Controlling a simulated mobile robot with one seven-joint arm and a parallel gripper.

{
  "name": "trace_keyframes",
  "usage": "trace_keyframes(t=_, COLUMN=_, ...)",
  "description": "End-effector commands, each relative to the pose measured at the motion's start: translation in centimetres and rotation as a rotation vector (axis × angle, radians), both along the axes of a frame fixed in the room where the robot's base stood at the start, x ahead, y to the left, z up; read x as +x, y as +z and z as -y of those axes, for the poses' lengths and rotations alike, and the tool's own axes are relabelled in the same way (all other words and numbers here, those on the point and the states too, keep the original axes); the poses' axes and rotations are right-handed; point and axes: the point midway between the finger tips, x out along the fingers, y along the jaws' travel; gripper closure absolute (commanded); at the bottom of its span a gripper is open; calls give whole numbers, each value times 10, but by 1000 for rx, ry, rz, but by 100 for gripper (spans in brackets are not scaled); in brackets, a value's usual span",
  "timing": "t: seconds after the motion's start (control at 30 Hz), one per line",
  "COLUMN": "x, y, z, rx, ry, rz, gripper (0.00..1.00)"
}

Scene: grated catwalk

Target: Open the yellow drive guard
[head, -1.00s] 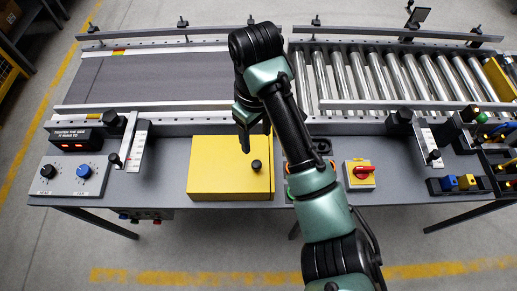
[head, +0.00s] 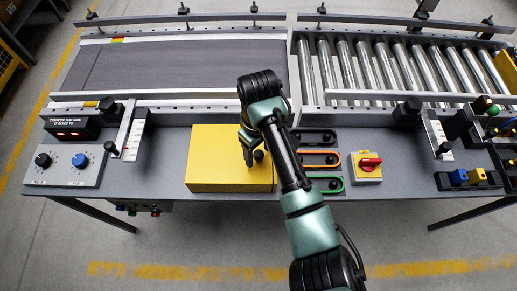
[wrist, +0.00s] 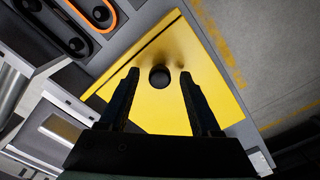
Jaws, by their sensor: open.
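The yellow drive guard (head: 215,160) is a flat yellow box on the front of the grey bench, left of centre in the head view. It is closed, and its black knob (head: 259,156) stands near its right edge. In the wrist view the yellow guard (wrist: 200,75) fills the middle, with the black knob (wrist: 159,77) between and beyond the fingertips. My gripper (wrist: 160,75) is open and empty above the guard, its two fingers on either side of the knob. In the head view my arm hides part of the guard's right side; contact with the knob cannot be told.
A red rotary switch (head: 369,163) on a yellow plate and several coloured belt loops (head: 320,160) lie right of the guard. A control box with dials (head: 70,165) stands at the left. The belt conveyor (head: 190,70) and rollers (head: 400,70) lie behind.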

Motion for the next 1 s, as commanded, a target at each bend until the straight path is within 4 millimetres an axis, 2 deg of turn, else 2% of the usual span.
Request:
trace_keyframes(t=0.17, x=0, y=0, z=0, rx=0, ry=0, rz=0, gripper=36)
trace_keyframes(t=0.5, x=0, y=0, z=0, rx=0, ry=0, rz=0, gripper=97)
trace_keyframes(t=0.53, x=0, y=0, z=0, rx=0, ry=0, rz=0, gripper=100)
trace_keyframes(t=1.0, x=0, y=1, z=0, rx=0, ry=0, rz=0, gripper=100)
